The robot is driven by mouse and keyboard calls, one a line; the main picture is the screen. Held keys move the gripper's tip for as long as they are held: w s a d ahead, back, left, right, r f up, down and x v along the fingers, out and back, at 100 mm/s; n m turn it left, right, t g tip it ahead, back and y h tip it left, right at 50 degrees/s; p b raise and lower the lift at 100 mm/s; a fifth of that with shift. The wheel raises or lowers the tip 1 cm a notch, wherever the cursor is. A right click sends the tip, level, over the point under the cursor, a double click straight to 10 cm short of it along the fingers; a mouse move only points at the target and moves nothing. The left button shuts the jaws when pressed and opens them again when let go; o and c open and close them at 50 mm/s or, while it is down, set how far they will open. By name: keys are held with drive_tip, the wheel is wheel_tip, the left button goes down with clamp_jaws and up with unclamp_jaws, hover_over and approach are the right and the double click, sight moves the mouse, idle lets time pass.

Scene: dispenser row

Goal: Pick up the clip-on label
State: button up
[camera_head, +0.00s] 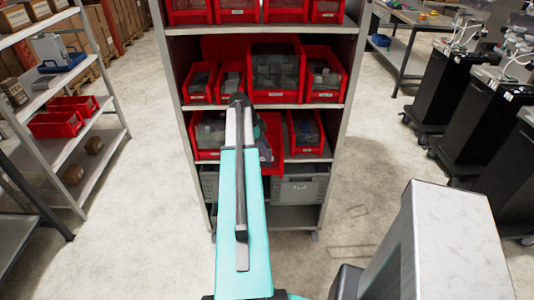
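I cannot single out the clip-on label in the head view. Small white labels show on the fronts of several red bins, such as the label on the wide middle bin (275,94), but they are too small to tell apart. My teal arm reaches forward to the shelf rack. My gripper is mostly hidden behind the arm; only a dark and teal part shows at the lower bin row, close to a red bin (276,145) that sticks out. Its fingers are not visible, so I cannot tell whether it holds anything.
The shelf rack (345,125) holds rows of red bins (323,72), with grey crates (298,189) below. A side shelf (78,160) with red bins and boxes stands left. Black carts (455,95) and a workbench (425,18) stand right. The floor (360,190) between is clear.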

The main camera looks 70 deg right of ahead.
sight(270, 150)
drive_tip(key=shift+c, duration=0.2)
idle(0.3)
clamp_jaws()
drive_tip(key=shift+r, duration=0.15)
drive_tip(key=shift+r+b, duration=0.9)
drive_tip(key=shift+r, duration=0.75)
drive_tip(key=a+r+b, duration=0.1)
drive_tip(key=a+b, duration=0.2)
drive_tip(key=a, duration=1.3)
drive_tip(key=shift+s+r+b, duration=0.2)
drive_tip(key=shift+s+b, duration=0.2)
